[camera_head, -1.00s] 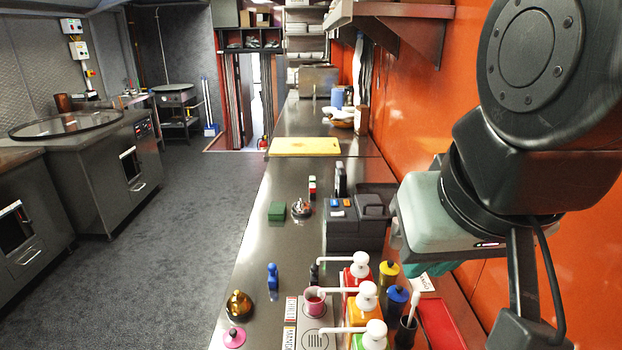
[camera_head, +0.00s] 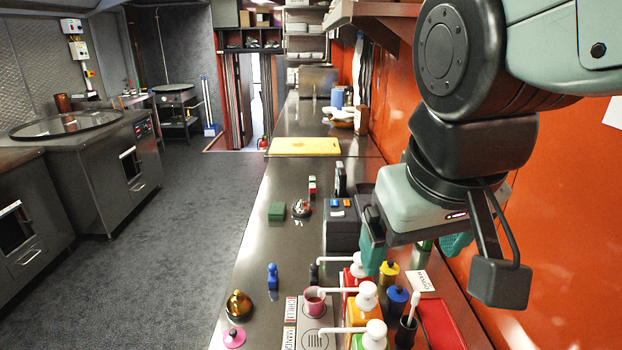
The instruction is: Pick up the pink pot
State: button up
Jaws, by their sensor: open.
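The pink pot (camera_head: 314,301) is a small, open-topped vessel. It stands upright on a pale labelled board (camera_head: 309,336) at the front of the counter, with a white pump spout reaching over beside it. My gripper (camera_head: 413,256) hangs above the counter's right side, beyond and to the right of the pot and well apart from it. Its teal fingers are spread and nothing shows between them. The hand and its housing partly hide the fingers.
Pump bottles (camera_head: 366,304) crowd the pot's right side. Yellow and blue canisters (camera_head: 389,272) stand behind them. A brass bell-like piece (camera_head: 239,305), a blue stamp (camera_head: 272,276) and a pink knobbed piece (camera_head: 234,338) are left. A dark machine (camera_head: 342,228) stands behind. The counter's left strip is mostly clear.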

jog(key=w+a+f+n+g+h, duration=0.3)
jog(key=w+a+f+n, duration=0.15)
jog(key=w+f, duration=0.35)
jog(key=w+a+f+n+t+h, duration=0.2)
jog(key=w+a+f+n+h, duration=0.15)
jog(key=w+f+n, duration=0.4)
jog(key=w+a+f+n+t+h, duration=0.1)
jog(key=w+a+f+n+h, duration=0.3)
jog(key=f, duration=0.7)
jog(key=n+t+y, duration=0.1)
jog(key=n+t, duration=0.4)
jog(key=n, duration=0.4)
send_near(315, 295)
jog(key=s+r, duration=0.3)
jog(key=shift+a+r, duration=0.1)
jog(key=shift+r, duration=0.1)
jog(key=shift+w+f, duration=0.1)
jog(key=shift+f, duration=0.1)
jog(key=x, duration=1)
jog(key=shift+w+f, duration=0.15)
jog(key=shift+w, duration=0.1)
jog(key=shift+c, duration=0.4)
jog(key=c, duration=1.2)
jog(key=shift+c, duration=0.2)
